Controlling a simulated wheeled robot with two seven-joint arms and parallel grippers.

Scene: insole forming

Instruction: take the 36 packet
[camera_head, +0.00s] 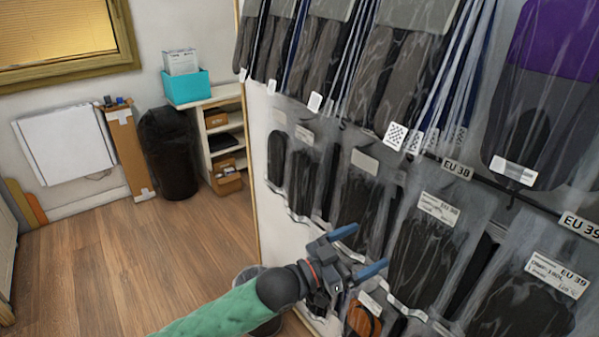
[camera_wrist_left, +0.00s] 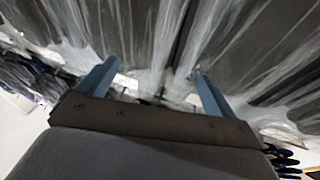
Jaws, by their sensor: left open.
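Clear packets with dark insoles hang in rows on a wall rack. A packet (camera_head: 428,255) has a label reading EU 38, and another (camera_head: 520,305) at the lower right reads EU 39. I cannot read a 36 on any label; those on the smaller packets further left, such as this one (camera_head: 303,170), are too small to read. My left gripper (camera_head: 366,249) is open and empty in front of the middle row, near a dark packet (camera_head: 358,200). In the left wrist view, wrinkled clear packets (camera_wrist_left: 150,35) fill the space beyond its two blue fingers. My right gripper is not in view.
Rack tags read EU 38 (camera_head: 456,168) and EU 39 (camera_head: 580,225). Larger grey insole packets (camera_head: 405,75) hang above. A bin (camera_head: 250,272) stands below my left arm. A black bin (camera_head: 168,155) and a shelf (camera_head: 222,130) stand behind. The wooden floor (camera_head: 110,250) is clear.

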